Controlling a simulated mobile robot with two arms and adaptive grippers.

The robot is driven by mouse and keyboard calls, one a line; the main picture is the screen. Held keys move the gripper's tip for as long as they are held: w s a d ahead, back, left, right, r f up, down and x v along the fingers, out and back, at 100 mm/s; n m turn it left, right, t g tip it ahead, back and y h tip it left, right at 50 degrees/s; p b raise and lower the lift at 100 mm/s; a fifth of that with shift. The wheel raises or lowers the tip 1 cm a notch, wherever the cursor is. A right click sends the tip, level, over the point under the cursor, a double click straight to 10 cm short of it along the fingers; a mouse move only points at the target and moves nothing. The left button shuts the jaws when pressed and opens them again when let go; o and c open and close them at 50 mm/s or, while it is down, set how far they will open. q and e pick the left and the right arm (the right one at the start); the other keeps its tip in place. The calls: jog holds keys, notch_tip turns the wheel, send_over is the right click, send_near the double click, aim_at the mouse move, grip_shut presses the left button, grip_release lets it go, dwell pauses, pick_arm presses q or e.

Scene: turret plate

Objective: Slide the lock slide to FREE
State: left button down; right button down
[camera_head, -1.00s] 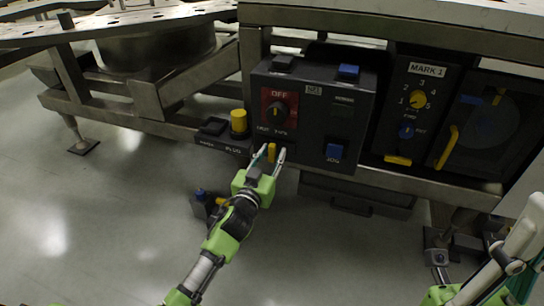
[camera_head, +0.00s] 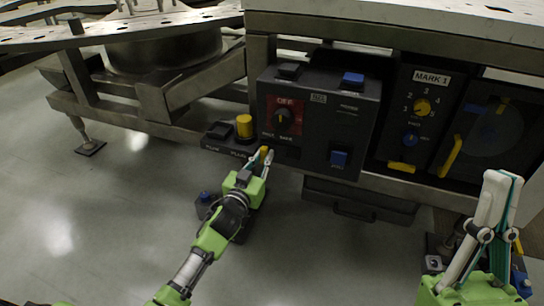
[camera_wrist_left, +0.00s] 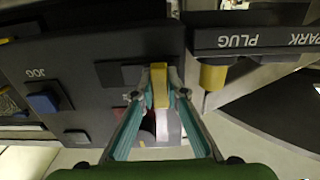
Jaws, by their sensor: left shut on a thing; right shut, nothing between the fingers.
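The lock slide shows as a small yellow tab (camera_head: 264,151) low on the dark control box (camera_head: 351,123), below the red OFF switch plate. My left gripper (camera_head: 266,157) is shut on the tab. The left wrist view shows the yellow tab (camera_wrist_left: 159,88) between the two fingers, with a dark slot (camera_wrist_left: 118,75) beside it. That view is upside down, so I see no FREE label I can read. My right gripper (camera_head: 503,178) is shut and empty at the lower right, away from the box.
A yellow plug (camera_head: 244,125) stands left of the slide. A blue JOG button (camera_head: 338,158) is on the box's right. The MARK 1 panel (camera_head: 424,105) and a yellow-handled door (camera_head: 488,130) are further right. Open floor (camera_head: 110,220) lies at left.

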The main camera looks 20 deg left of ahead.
pick_arm(q)
jog(key=shift+a, duration=0.25)
jog(key=c, duration=2.3)
grip_release()
jog(key=o, duration=0.3)
jog(key=shift+a, duration=0.15)
jog(key=shift+s, duration=0.1)
jog(key=shift+s, duration=0.35)
jog(key=s, duration=1.1)
jog(key=shift+a, duration=0.1)
